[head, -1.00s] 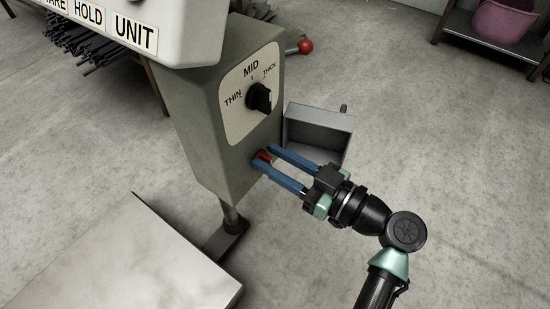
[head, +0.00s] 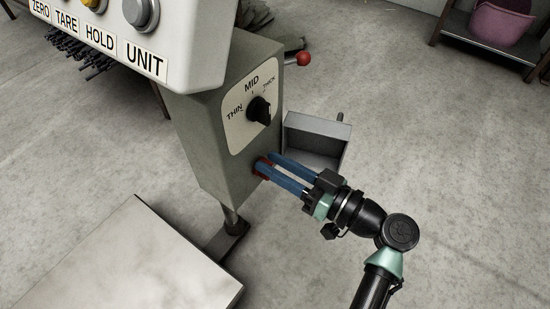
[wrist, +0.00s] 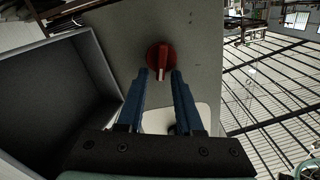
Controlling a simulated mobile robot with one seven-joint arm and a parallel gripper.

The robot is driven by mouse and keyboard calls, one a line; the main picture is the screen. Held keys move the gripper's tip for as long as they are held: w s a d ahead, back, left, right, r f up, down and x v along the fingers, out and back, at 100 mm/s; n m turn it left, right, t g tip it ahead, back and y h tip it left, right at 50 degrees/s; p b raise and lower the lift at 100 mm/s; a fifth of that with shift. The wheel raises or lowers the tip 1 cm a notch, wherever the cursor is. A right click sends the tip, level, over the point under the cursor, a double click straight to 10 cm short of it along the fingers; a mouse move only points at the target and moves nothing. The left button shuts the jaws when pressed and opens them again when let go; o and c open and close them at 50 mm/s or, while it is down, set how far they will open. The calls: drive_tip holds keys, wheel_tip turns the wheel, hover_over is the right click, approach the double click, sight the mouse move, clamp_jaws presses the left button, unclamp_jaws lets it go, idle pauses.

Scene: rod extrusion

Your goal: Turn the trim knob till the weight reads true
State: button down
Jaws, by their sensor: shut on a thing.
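The red knob (head: 261,168), which I take for the trim knob, sits low on the face of the grey-green box (head: 205,150). In the wrist view the red knob (wrist: 160,54) shows between my blue fingertips, with a pale mark on its lower part. The fingers partly hide the knob in the head view. No weight reading is in view.
Above the knob, a black selector (head: 259,110) sits on a THIN-MID-THICK plate. The button panel (head: 150,85) with ZERO, TARE, HOLD and UNIT labels overhangs the box. A grey open tray (head: 318,130) is close beside the fingers. A pale platform (head: 125,260) lies at lower left.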

drive_tip(key=m+p, duration=0.2)
drive_tip(key=m, duration=0.1)
drive_tip(key=m+p, duration=0.1)
drive_tip(key=shift+w+d+m, duration=0.25)
drive_tip(key=shift+m, duration=0.05)
drive_tip(key=shift+w+d+f+m+p, duration=0.1)
drive_tip(key=shift+f+m+p, duration=0.15)
drive_tip(key=shift+m+p, duration=0.5)
drive_tip(key=shift+w+f+m+p, duration=0.1)
drive_tip(key=shift+f+m+p, duration=0.2)
drive_tip(key=shift+m, duration=0.75)
drive_tip(key=shift+s, duration=0.1)
drive_tip(key=c, duration=0.9)
unclamp_jaws()
drive_tip(key=shift+r, duration=0.1)
drive_tip(key=p+v, duration=0.3)
drive_tip(key=v, duration=1)
